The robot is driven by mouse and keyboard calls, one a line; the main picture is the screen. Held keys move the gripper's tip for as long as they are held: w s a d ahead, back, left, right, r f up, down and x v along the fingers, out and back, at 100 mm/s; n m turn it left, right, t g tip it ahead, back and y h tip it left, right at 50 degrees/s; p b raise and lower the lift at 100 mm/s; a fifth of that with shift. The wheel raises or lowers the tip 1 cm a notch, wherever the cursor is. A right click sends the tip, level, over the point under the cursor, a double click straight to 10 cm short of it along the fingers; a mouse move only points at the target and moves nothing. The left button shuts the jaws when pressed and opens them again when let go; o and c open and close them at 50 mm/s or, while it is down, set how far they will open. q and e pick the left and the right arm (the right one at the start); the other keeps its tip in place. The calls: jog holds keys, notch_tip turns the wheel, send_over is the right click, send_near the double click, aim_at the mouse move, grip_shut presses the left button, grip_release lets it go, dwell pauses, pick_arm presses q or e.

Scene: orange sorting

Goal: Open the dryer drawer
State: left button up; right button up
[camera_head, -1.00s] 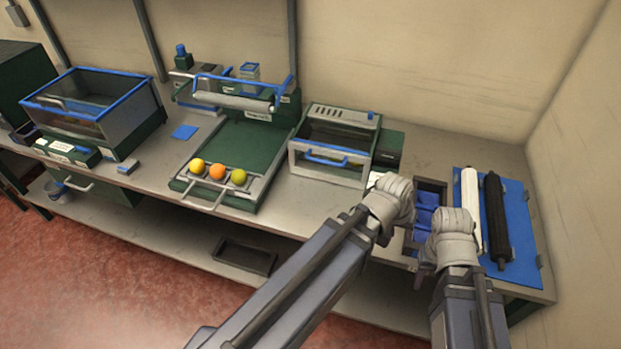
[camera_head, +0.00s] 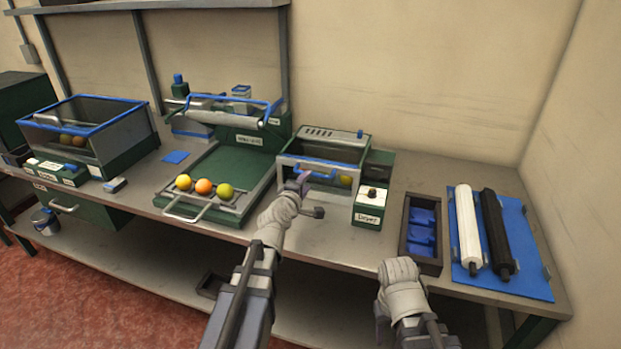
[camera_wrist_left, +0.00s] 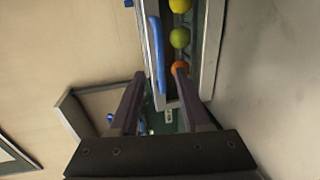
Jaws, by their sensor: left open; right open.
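The dryer (camera_head: 315,150) stands on the bench, a green and grey box with a clear front and a blue drawer handle (camera_head: 343,168). A small box labelled Dryer (camera_head: 369,205) is at its right front. My left gripper (camera_head: 306,184) is open at the dryer's front, by the handle's left end. In the left wrist view the blue handle (camera_wrist_left: 156,55) shows between my fingertips (camera_wrist_left: 160,75); I cannot tell whether they touch. Yellow (camera_wrist_left: 180,5), green (camera_wrist_left: 179,37) and orange (camera_wrist_left: 179,68) fruits lie just behind the handle. My right gripper (camera_head: 381,322) is low, before the bench edge, its fingertips mostly hidden.
A green tray (camera_head: 232,165) with three fruits (camera_head: 204,187) at its front stands left of the dryer. A dark tray with blue compartments (camera_head: 407,240) and a blue mat (camera_head: 519,275) with white and black rollers lie right. A clear bin (camera_head: 110,120) stands far left.

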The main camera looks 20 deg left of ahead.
aim_at(313, 175)
pick_arm(q)
jog(key=b+x, duration=0.1)
jog(key=x, duration=0.6)
jog(key=shift+w, duration=0.15)
jog(key=shift+c, duration=0.4)
grip_shut()
dwell(0.8)
